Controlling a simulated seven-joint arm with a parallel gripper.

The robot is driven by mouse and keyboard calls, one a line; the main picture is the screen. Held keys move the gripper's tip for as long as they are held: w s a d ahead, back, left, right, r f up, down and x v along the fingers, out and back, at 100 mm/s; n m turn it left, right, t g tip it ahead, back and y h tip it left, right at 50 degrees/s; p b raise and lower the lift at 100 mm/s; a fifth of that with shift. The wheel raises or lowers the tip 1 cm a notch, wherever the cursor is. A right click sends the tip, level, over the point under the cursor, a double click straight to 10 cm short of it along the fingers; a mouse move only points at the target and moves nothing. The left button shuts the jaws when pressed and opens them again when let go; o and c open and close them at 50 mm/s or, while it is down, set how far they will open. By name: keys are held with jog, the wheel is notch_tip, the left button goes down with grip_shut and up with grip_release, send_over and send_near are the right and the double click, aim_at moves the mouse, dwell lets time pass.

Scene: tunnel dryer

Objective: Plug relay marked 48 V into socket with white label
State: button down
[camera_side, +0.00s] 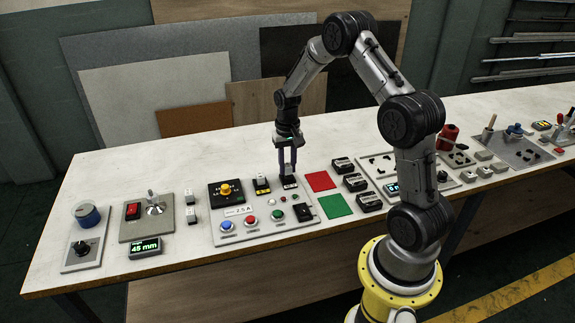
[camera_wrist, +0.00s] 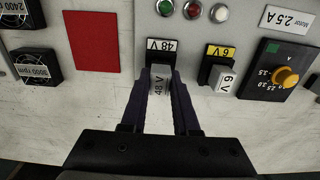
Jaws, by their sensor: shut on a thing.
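My gripper (camera_side: 288,172) points straight down over the grey panel and is shut on the grey-white relay marked 48 V (camera_wrist: 161,88). In the wrist view the two dark fingers of my gripper (camera_wrist: 160,95) stand on either side of that relay. The black socket with the white label (camera_wrist: 161,47), which reads 48 V, lies directly at the relay. The relay's lower end is at the socket, but I cannot tell whether it is fully seated. The socket also shows under my fingertips in the side view (camera_side: 289,184).
Beside it a relay marked 6 V (camera_wrist: 226,82) stands at a socket with a yellow label (camera_wrist: 220,51). A black block with an orange knob (camera_wrist: 286,76) is further along. A red square (camera_wrist: 91,41) lies on the other side. Two loose relays (camera_side: 190,198) (camera_side: 191,215) stand left of the panel.

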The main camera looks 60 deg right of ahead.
aim_at(287, 165)
jog(key=shift+f, duration=0.8)
jog(key=c, duration=0.6)
grip_release()
jog(key=shift+r, duration=0.1)
notch_tip(287, 165, up, 14)
jog(key=shift+f, duration=0.2)
